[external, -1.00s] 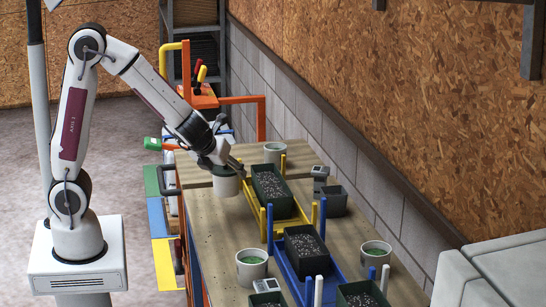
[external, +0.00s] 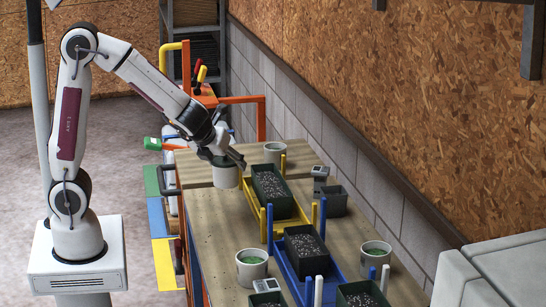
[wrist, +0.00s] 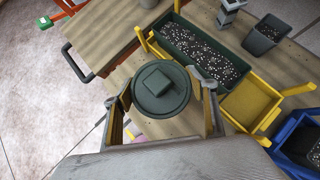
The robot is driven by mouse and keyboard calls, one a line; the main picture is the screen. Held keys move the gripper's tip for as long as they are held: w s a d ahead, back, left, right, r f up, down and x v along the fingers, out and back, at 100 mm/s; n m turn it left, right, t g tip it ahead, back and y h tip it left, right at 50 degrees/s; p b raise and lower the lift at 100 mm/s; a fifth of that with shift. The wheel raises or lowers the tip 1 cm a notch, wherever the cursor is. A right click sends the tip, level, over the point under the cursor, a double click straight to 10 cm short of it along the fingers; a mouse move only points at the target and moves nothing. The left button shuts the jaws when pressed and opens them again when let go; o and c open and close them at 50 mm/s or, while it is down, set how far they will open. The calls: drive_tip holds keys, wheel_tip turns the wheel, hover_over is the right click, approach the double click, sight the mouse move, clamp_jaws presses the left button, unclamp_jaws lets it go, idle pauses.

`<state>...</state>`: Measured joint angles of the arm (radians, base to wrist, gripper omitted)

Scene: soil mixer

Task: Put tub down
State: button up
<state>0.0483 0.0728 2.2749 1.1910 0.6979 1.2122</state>
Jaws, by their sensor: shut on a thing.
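The tub (external: 225,178) is a pale round tub with a dark green top, at the left edge of the bench in the external view. In the wrist view its round dark green lid (wrist: 160,90), with a square raised block, lies between the fingers and hides the tub's body. My gripper (external: 226,163) is shut on the tub from above, with one finger on each side. The tub looks upright. I cannot tell whether its bottom touches the bench.
A long dark planter (external: 270,190) of speckled soil stands in a yellow frame (external: 266,228) just right of the tub. Another pale tub (external: 275,152) stands behind. A small dark pot (external: 335,204) is farther right. Bare bench (external: 215,220) lies in front of the tub.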

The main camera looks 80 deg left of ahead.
drive_tip(key=shift+a, duration=0.1)
drive_tip(key=s+a+f+n+g+y, duration=0.1)
drive_tip(key=a+f+n+g, duration=0.15)
drive_tip(key=a, duration=1.05)
drive_tip(key=s+a+f+n+g, duration=0.1)
drive_tip(key=a+n+g, duration=0.15)
drive_tip(key=a, duration=1.05)
drive_tip(key=w+a+r+t, duration=0.1)
drive_tip(key=w+a+r, duration=0.2)
drive_tip(key=a, duration=0.5)
drive_tip(key=shift+w+a+r+t, duration=0.15)
drive_tip(key=shift+w+r+t, duration=0.15)
drive_tip(key=shift+w+r, duration=0.15)
drive_tip(key=shift+f, duration=0.15)
wheel_tip(320, 180, down, 6)
